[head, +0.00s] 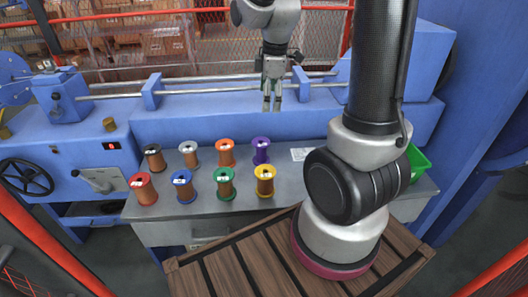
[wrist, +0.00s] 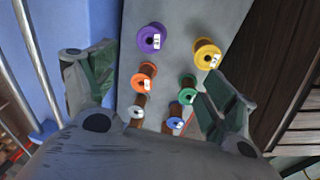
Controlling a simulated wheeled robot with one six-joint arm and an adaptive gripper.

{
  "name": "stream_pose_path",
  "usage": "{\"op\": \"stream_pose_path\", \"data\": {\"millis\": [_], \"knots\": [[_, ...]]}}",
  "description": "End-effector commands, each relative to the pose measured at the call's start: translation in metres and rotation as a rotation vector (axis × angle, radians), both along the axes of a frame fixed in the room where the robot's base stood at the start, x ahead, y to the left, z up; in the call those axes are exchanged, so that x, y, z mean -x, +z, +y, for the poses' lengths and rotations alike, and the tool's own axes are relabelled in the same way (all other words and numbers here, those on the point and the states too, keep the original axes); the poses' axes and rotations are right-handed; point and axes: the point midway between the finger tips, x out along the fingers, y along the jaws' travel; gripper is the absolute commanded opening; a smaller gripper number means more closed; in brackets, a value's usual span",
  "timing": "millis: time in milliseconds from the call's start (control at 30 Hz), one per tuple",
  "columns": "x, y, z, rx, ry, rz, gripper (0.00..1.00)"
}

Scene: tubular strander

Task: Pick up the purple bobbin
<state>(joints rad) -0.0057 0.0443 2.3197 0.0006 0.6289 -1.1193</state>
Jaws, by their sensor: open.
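The purple bobbin (head: 261,150) stands upright on the grey table (head: 300,179), at the right end of the back row. In the wrist view the purple bobbin (wrist: 151,39) is near the top, between and beyond the two fingers. My gripper (head: 271,104) points down, open and empty, above and behind the table, apart from the purple bobbin. In the wrist view my gripper (wrist: 155,92) has its fingers wide apart, one at each side.
An orange bobbin (head: 225,152) stands left of the purple one, and a yellow bobbin (head: 264,180) in front. Several other bobbins fill the table's left. A blue machine (head: 200,127) with rods runs behind. A green bin (head: 418,166) is at the right.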

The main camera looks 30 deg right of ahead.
Motion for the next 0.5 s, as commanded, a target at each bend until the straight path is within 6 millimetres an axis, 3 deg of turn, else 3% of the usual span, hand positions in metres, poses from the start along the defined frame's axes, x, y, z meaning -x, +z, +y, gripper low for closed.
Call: {"op": "stream_pose_path", "data": {"millis": [33,200,333,500], "knots": [[-0.013,-0.028,0.0,0.013,0.102,0.037,0.85],[-0.046,-0.108,0.001,0.045,0.45,0.099,0.85],[-0.056,-0.151,0.002,0.052,0.624,0.128,0.85],[-0.06,-0.179,0.002,0.055,0.724,0.141,0.85]]}}
